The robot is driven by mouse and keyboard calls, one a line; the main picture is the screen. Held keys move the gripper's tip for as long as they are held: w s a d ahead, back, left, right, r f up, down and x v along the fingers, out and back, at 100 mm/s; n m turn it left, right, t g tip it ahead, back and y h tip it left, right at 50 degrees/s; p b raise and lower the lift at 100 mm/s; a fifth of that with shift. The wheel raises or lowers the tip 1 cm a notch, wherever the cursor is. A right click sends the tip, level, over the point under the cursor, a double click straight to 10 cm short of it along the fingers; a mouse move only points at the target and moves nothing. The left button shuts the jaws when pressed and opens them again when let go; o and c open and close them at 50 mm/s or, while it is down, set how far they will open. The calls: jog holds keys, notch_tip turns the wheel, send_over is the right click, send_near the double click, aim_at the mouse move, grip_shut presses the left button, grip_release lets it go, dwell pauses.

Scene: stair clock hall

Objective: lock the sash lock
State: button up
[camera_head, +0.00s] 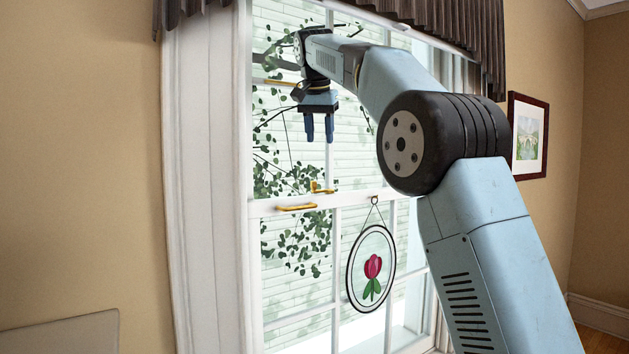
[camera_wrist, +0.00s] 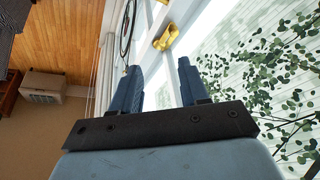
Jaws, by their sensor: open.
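The brass sash lock (camera_head: 322,187) sits on the white meeting rail (camera_head: 262,208) at the middle of the window, with a small upright part showing. My gripper (camera_head: 319,140) points down above it, its two blue fingers apart from the lock. In the wrist view my gripper (camera_wrist: 156,75) is open and empty, with a gap between the fingers. A brass fitting (camera_wrist: 164,38) shows beyond the fingertips there; I cannot tell for sure whether it is the lock. Which way the lock's lever points is too small to tell.
A brass handle (camera_head: 297,207) is on the rail left of the lock. A round tulip ornament (camera_head: 371,268) hangs just right of and below it. A dark valance (camera_head: 440,22) hangs above. The white window frame (camera_head: 207,150) stands at the left; leaves show behind the glass.

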jog(key=a+x, duration=0.1)
jog(key=x, duration=0.8)
jog(key=a+x, duration=0.1)
jog(key=x, duration=0.4)
jog(key=shift+w+a, duration=0.4)
jog(key=shift+c, duration=0.2)
jog(key=shift+r, duration=0.1)
grip_shut()
